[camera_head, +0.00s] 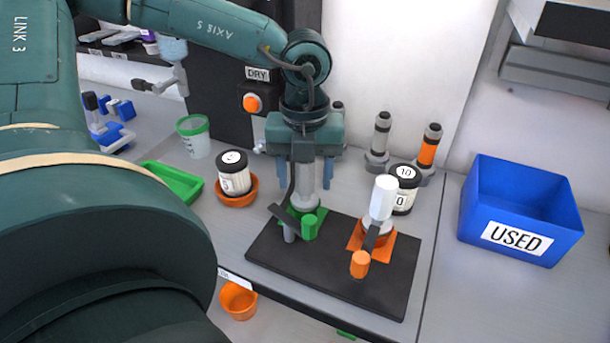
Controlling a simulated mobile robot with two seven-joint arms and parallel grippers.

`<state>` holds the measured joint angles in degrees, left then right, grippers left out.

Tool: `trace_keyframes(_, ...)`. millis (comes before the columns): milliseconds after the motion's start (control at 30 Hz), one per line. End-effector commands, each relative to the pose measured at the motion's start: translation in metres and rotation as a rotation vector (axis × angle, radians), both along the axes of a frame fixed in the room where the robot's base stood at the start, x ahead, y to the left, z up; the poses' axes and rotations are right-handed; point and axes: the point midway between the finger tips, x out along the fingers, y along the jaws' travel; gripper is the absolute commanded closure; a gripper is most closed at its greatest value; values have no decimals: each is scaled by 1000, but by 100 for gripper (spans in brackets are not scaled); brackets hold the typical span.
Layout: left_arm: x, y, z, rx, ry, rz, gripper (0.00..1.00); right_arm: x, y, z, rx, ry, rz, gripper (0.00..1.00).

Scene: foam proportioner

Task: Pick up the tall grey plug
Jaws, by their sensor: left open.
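A light grey upright cylinder (305,190), which looks like the tall grey plug, stands in the green-based holder on the black board (330,262). Its top is hidden behind my left gripper. My left gripper (306,176) is pointed down over it, open, with blue fingers on either side. I cannot tell whether the fingers touch it. A plain grey upright piece (381,138) and an orange-banded one (429,152) stand at the back wall. My right gripper is out of view.
A white-topped piece (383,197) stands on an orange holder on the board's right side. A white jar sits in an orange bowl (237,197); another jar (404,188) stands behind the board. A blue USED bin (478,225) is at right, a green tray (168,184) at left.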

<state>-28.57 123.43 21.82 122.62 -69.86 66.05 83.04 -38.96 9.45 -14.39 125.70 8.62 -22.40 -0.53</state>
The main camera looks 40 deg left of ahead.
Motion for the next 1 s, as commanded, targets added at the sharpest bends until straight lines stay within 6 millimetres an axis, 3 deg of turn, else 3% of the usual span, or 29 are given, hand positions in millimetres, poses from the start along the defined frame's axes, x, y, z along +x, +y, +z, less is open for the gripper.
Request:
trace_keyframes(167,0,0,0,0,0,0,46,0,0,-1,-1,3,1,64)
trace_keyframes(767,0,0,0,0,0,0,95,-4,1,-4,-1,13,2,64)
trace_keyframes(1000,0,0,1,1,-1,0,96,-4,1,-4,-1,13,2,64)
